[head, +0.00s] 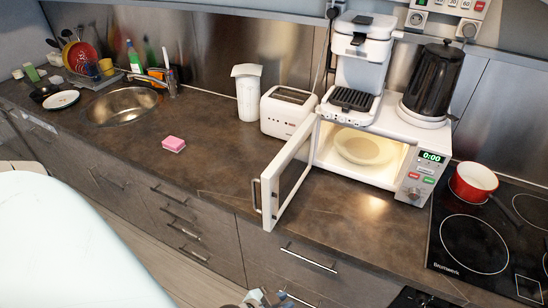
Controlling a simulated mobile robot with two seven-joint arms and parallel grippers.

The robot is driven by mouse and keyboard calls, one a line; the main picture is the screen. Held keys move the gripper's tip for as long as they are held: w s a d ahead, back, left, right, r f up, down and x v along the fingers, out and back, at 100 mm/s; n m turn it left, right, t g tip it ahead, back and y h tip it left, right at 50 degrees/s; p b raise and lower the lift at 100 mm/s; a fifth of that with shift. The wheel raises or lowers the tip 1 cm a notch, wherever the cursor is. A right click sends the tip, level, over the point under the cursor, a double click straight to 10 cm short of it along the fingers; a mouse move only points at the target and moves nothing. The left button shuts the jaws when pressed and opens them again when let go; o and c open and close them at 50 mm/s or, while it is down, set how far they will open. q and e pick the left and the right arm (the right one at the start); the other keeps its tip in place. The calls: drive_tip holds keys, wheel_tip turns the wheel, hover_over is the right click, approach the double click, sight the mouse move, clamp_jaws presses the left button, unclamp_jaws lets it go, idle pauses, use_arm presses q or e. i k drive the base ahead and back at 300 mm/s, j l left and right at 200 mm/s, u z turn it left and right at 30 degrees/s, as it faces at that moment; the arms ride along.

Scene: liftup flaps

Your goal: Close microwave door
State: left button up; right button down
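The white microwave (372,158) stands on the dark counter with its interior lit and a round plate inside. Its door (286,172) is hinged on the left side and stands wide open, swung out toward the counter's front edge. The door handle (257,196) is on the door's free end. My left gripper (266,299) shows only in part at the bottom edge, below and apart from the door; whether it is open or shut cannot be told. My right gripper cannot be made out.
A coffee machine (362,60) and black kettle (433,80) stand on the microwave. A toaster (288,112) is left of it. A red pot (473,183) sits on the hob (470,245) at right.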

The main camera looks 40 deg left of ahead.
sight(282, 179)
drive_tip(key=j, duration=2.15)
